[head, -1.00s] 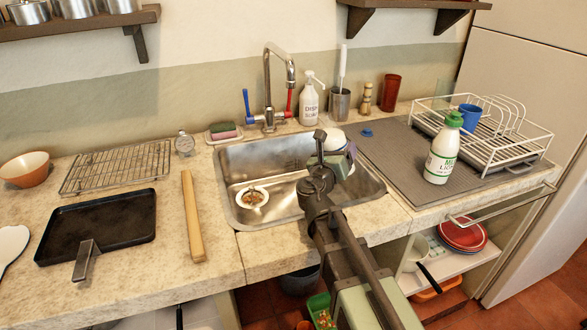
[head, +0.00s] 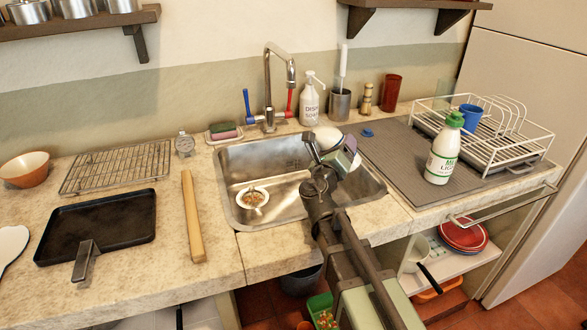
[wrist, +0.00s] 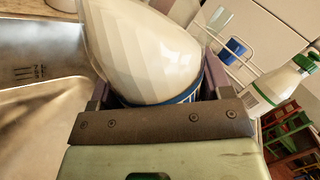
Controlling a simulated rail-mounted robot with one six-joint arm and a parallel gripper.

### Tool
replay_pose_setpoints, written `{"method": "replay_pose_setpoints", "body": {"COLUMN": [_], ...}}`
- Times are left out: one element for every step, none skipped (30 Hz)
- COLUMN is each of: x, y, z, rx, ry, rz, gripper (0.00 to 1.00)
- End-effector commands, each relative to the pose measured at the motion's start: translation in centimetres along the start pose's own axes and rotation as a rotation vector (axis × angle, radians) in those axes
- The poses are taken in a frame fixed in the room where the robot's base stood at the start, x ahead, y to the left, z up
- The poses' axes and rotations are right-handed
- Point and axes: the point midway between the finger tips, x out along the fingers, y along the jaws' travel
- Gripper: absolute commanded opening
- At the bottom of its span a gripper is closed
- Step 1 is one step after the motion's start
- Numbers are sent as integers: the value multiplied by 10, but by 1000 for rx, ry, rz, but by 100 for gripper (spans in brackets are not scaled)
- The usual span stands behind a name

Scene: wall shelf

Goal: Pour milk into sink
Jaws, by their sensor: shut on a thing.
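My gripper (head: 336,150) is over the right back part of the sink (head: 232,165). It is shut on a white vessel (head: 327,138) with a blue band. In the wrist view the vessel (wrist: 150,45) fills the space between the jaws (wrist: 160,95) and looks tilted. Its opening and contents are hidden. The sink basin (wrist: 40,100) shows at the left of the wrist view. A white bottle (head: 441,155) with a green cap and green lettering stands upright on the grey drain mat, apart from my gripper. I see no stream of liquid.
A small white dish (head: 252,197) lies in the sink's left part. The faucet (head: 268,85) stands behind the sink, with a soap bottle (head: 309,100) to its right. A dish rack (head: 505,150) with a blue cup (head: 471,117) is at the right. The sink's middle is clear.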

Motion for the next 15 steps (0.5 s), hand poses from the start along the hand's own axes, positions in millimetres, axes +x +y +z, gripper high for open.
{"method": "replay_pose_setpoints", "body": {"x": [0,0,0,0,0,0,0,0,0,0,0,0,0,0,0], "y": [-1,-1,-1,-2,-2,-2,-3,-3,-3,-4,-4,-4,-5,-5,-5], "z": [1,1,1,2,2,2,2,3,3,3,3,4,4,4,5], "rx": [-6,-10,-15,-19,-23,-29,-32,-36,-41,-45,-48,-54,-57,-62,-67], "ry": [-2,-3,-5,-6,-7,-8,-9,-10,-12,-13,-14,-16,-17,-18,-20], "rz": [0,0,0,0,0,0,0,1,1,1,1,1,1,1,1], "gripper": [32,32,32,32,32,32,32,32,32,32,32,32,32,32,32]}}
